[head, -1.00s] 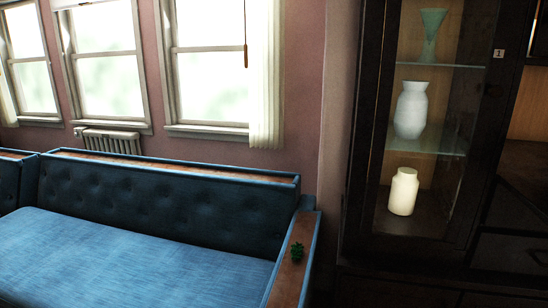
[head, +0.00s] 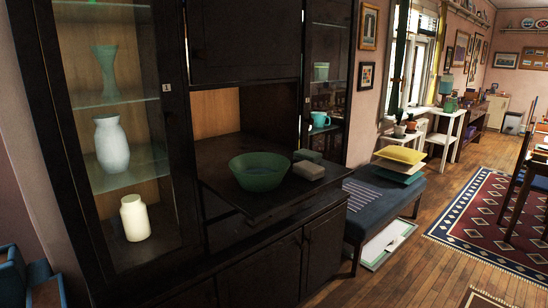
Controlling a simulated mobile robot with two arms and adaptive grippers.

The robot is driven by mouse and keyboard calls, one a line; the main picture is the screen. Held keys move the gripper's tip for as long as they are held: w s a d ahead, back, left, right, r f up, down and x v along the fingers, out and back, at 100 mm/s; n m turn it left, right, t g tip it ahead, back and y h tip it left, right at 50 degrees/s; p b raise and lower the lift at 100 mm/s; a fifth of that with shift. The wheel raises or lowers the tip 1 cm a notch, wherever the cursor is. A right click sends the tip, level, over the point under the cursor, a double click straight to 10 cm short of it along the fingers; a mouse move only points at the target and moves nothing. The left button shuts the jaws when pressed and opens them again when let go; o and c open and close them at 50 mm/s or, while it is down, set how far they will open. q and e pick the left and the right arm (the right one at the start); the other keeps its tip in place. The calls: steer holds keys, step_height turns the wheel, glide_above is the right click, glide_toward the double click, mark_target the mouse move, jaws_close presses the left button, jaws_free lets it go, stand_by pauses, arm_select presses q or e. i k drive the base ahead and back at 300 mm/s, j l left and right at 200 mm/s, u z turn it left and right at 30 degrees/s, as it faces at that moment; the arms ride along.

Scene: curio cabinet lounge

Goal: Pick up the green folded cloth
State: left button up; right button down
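A small dark green flat item (head: 307,155) lies on the cabinet's open shelf, behind a beige-grey block (head: 309,170) that hides part of it. It may be the green folded cloth, but it is too small and dark to be sure. A round green bowl (head: 257,173) stands just left of both on the same shelf. Neither of my grippers shows in the head view.
The dark cabinet (head: 255,255) has a glass door at left with vases behind it. Wooden floor (head: 395,283) is clear in front; a patterned rug (head: 480,215) lies right.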

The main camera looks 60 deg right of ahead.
mark_target(303, 155)
steer(key=z, duration=2)
